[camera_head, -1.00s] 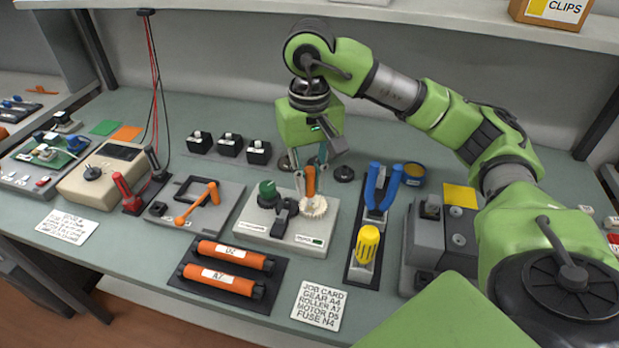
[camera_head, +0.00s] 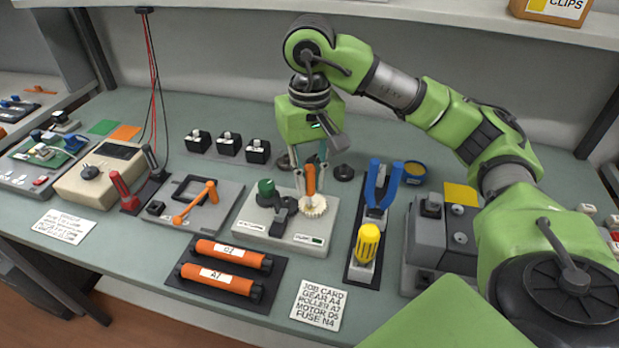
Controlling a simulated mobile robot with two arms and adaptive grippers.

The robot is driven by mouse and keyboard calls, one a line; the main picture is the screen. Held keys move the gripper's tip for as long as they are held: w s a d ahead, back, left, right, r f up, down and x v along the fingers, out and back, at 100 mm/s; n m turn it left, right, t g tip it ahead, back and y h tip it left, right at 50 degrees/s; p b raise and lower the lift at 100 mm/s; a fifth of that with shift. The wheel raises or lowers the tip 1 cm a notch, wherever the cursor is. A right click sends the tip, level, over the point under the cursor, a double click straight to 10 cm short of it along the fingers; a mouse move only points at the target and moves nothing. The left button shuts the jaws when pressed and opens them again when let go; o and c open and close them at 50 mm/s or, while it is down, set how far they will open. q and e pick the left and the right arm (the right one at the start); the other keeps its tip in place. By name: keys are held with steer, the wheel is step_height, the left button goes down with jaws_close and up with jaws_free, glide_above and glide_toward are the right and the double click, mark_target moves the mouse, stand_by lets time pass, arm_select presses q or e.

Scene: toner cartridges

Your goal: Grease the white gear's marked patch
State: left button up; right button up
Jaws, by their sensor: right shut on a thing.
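The white gear (camera_head: 314,208) sits on the right part of a light grey fixture (camera_head: 268,231) that also carries a green knob (camera_head: 266,188) and a dark block. My right gripper (camera_head: 309,170) points down over the gear and is shut on an orange-handled tool (camera_head: 310,180). The tool stands upright, its lower end at the gear; I cannot tell whether it touches. The marked patch cannot be made out. My left gripper is not in view.
Two orange rollers (camera_head: 232,255) lie on a black tray in front. A job card (camera_head: 318,304) lies beside them. An open round tin (camera_head: 414,172) stands behind the pliers.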

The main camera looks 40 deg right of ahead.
steer(key=shift+s+a, duration=0.1)
steer(key=shift+a, duration=0.1)
steer(key=shift+d, duration=0.3)
steer(key=shift+a, duration=0.35)
steer(key=shift+d+b, duration=0.35)
steer(key=shift+b, duration=0.05)
steer(key=shift+a, duration=0.35)
steer(key=shift+d, duration=0.35)
steer(key=shift+a, duration=0.35)
steer(key=shift+d, duration=0.35)
steer(key=shift+a, duration=0.35)
steer(key=shift+d, duration=0.35)
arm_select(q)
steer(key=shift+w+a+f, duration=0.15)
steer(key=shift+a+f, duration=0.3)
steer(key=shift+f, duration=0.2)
arm_select(e)
steer(key=shift+w, duration=0.2)
